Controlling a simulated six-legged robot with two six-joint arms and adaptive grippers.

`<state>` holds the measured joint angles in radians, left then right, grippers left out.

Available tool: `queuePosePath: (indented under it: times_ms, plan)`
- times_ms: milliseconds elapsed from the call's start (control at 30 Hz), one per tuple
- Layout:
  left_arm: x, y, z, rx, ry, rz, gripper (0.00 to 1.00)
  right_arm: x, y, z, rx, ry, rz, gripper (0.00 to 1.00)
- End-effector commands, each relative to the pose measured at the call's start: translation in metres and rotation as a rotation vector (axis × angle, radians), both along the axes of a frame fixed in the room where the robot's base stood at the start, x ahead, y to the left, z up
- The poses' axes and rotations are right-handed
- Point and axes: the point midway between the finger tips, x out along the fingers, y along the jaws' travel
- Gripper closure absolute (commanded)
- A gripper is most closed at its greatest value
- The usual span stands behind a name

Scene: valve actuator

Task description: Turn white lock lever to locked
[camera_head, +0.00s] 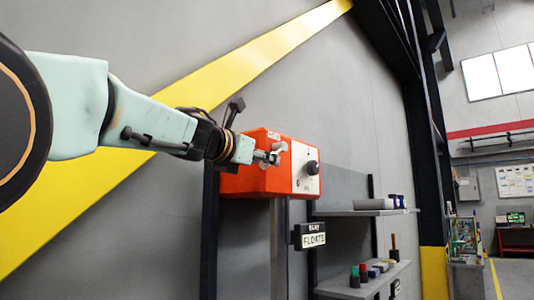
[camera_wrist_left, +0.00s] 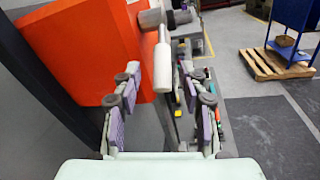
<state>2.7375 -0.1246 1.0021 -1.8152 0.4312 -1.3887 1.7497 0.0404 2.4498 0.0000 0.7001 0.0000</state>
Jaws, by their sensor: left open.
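The white lock lever (camera_wrist_left: 162,62) hangs from a grey pivot (camera_wrist_left: 152,18) on the orange-red actuator box (camera_wrist_left: 85,45) in the left wrist view. Its handle points down the picture, between the two fingers of my left gripper (camera_wrist_left: 160,78). The gripper is open, with a visible gap on both sides of the handle. In the head view my left gripper (camera_head: 268,157) is at the front face of the box (camera_head: 250,184) and partly covers the lever. A black knob (camera_head: 312,167) sits on the box's white panel. My right gripper is not in view.
A grey post (camera_head: 279,245) stands under the box. A "FLOATS" sign (camera_head: 312,236) hangs below it. Shelves (camera_head: 365,212) with small objects stand to the right. The grey wall (camera_head: 130,45) is behind my arm. In the wrist view a wooden pallet (camera_wrist_left: 275,65) lies far off.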

Motion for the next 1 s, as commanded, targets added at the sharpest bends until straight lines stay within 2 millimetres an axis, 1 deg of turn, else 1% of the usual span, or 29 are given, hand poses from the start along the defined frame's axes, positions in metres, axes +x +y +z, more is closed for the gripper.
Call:
queuePosePath:
  times_ms: [33, 200, 567, 1000]
  plan:
    - [0.006, -0.002, 0.003, 0.001, 0.001, -0.001, 0.57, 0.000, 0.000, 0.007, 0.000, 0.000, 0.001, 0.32]
    - [0.017, -0.009, 0.002, 0.000, 0.000, -0.001, 0.57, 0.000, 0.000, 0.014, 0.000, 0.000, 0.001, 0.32]
    - [0.020, -0.010, 0.000, -0.002, 0.001, 0.000, 0.58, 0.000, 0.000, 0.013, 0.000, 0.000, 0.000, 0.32]
    - [0.020, -0.009, 0.001, -0.003, 0.000, 0.001, 0.96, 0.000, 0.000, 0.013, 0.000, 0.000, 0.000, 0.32]
